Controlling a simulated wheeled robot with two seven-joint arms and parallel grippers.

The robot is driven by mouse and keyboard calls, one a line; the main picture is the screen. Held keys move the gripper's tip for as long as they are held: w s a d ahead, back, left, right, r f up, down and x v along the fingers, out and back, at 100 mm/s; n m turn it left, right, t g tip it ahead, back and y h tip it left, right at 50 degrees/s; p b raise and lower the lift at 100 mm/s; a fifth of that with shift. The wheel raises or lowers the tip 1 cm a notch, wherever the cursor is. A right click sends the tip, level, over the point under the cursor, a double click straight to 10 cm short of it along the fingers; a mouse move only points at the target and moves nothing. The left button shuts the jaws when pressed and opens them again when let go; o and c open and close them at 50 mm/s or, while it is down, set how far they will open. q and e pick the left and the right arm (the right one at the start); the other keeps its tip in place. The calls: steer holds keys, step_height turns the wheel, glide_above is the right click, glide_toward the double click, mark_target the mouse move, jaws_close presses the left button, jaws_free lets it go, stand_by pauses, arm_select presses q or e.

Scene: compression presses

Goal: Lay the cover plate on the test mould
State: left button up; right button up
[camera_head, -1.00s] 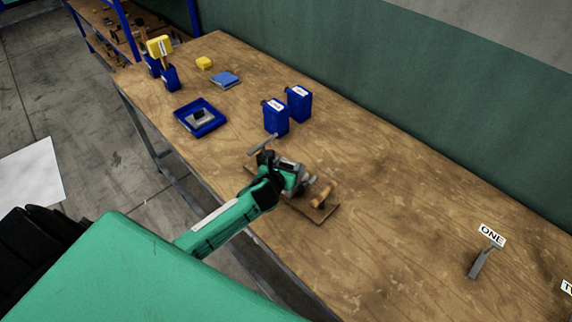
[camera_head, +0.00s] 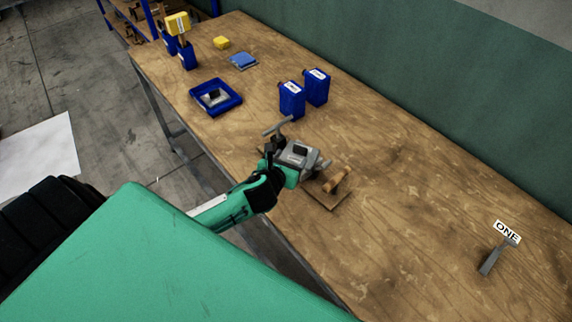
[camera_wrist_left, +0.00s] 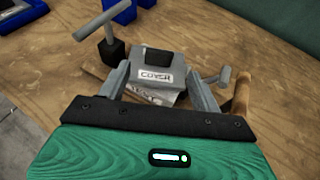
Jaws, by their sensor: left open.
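The cover plate (camera_wrist_left: 158,62), a grey piece with a dark square on top and a COVER label, lies on a grey block, apparently the test mould (camera_wrist_left: 143,94), whose label is partly hidden. In the head view the plate (camera_head: 299,150) shows just beyond my left gripper (camera_head: 293,166). My left gripper is open, and its two fingers stand apart at the near left and right of the plate in the wrist view (camera_wrist_left: 158,92). Whether the fingers touch anything is unclear. My right gripper is not in view.
A T-handle (camera_head: 277,126) and a wooden handle (camera_head: 338,180) flank the mould on a wooden board (camera_head: 326,199). A blue tray (camera_head: 232,105) holds a grey piece. Two blue containers (camera_head: 291,100) stand behind. The bench right of the board is mostly clear, up to a ONE sign (camera_head: 507,232).

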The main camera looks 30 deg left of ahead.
arm_select(q)
steer(key=shift+v, duration=1.4)
steer(key=s+d+f+n+g+h, duration=0.1)
steer(key=s+d+n+g, duration=0.15)
steer(key=s+n, duration=0.7)
steer(key=s+d+f+n+g, duration=0.1)
steer(key=s+n+g, duration=0.3)
steer(key=s+n, duration=0.55)
steer(key=s+d+n+g+h, duration=0.1)
steer(key=s+d+n+g, duration=0.15)
steer(key=s+n, duration=0.75)
steer(key=w+f+n+g+b, duration=0.1)
steer(key=w+f+n+g, duration=0.2)
steer(key=f, duration=2.9)
steer(key=s+a+f, duration=0.1)
steer(key=s+f, duration=0.8)
steer(key=f, duration=0.1)
steer(key=s+a+f, duration=0.2)
steer(key=s+f, duration=0.7)
steer(key=f, duration=0.1)
steer(key=shift+s+a+f+b, duration=0.3)
steer(key=shift+f+b, duration=0.05)
steer(key=shift+b, duration=0.05)
